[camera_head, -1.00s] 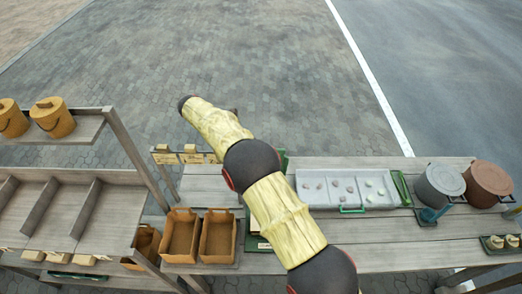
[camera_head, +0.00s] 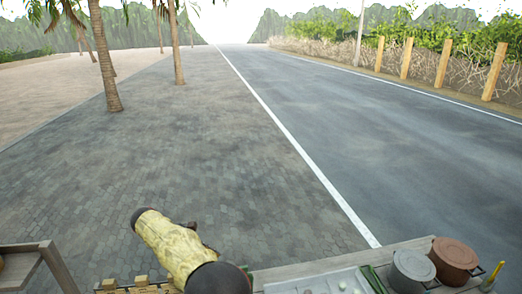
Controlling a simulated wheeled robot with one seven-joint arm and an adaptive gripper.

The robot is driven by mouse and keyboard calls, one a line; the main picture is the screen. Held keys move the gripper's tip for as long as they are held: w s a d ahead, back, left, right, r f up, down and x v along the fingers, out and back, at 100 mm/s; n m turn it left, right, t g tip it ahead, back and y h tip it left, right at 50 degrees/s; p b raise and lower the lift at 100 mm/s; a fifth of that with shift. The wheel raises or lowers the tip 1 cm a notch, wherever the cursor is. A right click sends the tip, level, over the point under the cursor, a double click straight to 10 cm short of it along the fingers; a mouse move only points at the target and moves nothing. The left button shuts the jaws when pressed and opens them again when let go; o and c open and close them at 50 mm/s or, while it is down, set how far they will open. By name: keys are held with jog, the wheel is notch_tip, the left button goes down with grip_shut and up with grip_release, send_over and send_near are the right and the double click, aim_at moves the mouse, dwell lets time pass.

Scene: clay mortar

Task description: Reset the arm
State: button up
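My arm (camera_head: 176,250) shows at the bottom of the head view, with a pale yellow, bark-like link and a dark rounded joint. It reaches up and to the left above the table's far edge. My gripper's fingers cannot be made out, so I cannot tell whether it is open or shut.
Along the bottom edge is a wooden table (camera_head: 297,270) with a pale tray (camera_head: 325,283), a grey lidded pot (camera_head: 412,268) and a brown lidded pot (camera_head: 454,258). A wooden shelf (camera_head: 28,250) stands at lower left. Beyond are open paving, a road and palm trees (camera_head: 108,60).

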jog(key=s+d+r+m+y+b, duration=0.25)
jog(key=d+r, duration=0.25)
jog(key=d, duration=0.5)
jog(key=s+d+r+m+y+b, duration=0.1)
jog(key=s+d+r+m+b, duration=0.3)
jog(key=d, duration=0.6)
jog(key=s+d+m+y+b, duration=0.3)
jog(key=s+d+m+b, duration=0.2)
jog(key=s+d, duration=0.55)
jog(key=s+d+f+m+t+b, duration=0.1)
jog(key=s+d+f+m+b, duration=0.2)
jog(key=s, duration=0.6)
jog(key=s+d+f+m+t+y+b, duration=0.1)
jog(key=s+d+f+m+t+b, duration=0.1)
jog(key=s+d+f+m+b, duration=0.2)
jog(key=s+d+f+m, duration=0.1)
jog(key=s+f, duration=0.2)
jog(key=s, duration=0.2)
jog(key=shift+f, duration=0.25)
jog(key=shift+y, duration=0.25)
